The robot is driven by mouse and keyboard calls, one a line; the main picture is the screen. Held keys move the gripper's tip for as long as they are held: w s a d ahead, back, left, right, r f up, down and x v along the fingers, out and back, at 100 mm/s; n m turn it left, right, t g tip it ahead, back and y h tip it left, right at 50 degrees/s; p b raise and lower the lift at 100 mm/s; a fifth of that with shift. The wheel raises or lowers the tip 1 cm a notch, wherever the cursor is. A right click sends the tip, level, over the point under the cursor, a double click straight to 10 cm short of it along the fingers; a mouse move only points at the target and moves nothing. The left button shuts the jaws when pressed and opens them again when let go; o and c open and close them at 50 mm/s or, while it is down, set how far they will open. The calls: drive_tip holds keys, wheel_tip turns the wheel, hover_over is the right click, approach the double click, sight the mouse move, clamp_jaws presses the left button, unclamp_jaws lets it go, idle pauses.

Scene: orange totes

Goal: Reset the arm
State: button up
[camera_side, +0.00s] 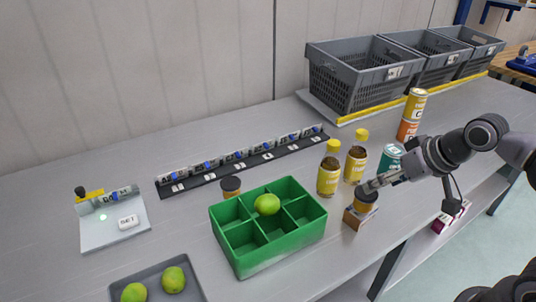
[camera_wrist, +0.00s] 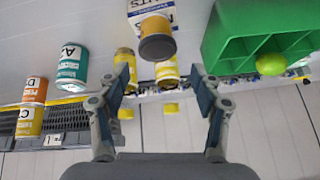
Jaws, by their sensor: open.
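My gripper (camera_side: 377,183) is at the right of the bench, with its tips close to a small dark-lidded jar (camera_side: 367,206). In the wrist view my gripper (camera_wrist: 160,76) is open, its two fingers wide apart with nothing held between them. The jar (camera_wrist: 157,47) shows just beyond the fingertips, roughly centred between them. It appears to rest upright on a small printed box (camera_side: 352,218), which also shows in the wrist view (camera_wrist: 148,8). Whether a fingertip touches the jar cannot be told.
Two yellow-capped bottles (camera_side: 328,175) (camera_side: 355,163) and a teal can (camera_side: 391,159) stand close behind my gripper. A green divided bin (camera_side: 275,258) holding a lime (camera_side: 267,204) is to the left. Grey crates (camera_side: 362,85) stand at the back.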

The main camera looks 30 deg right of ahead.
drive_tip(key=shift+s+d+f+n, duration=0.45)
drive_tip(key=shift+d+f+n, duration=0.1)
drive_tip(key=shift+n, duration=0.25)
idle(0.8)
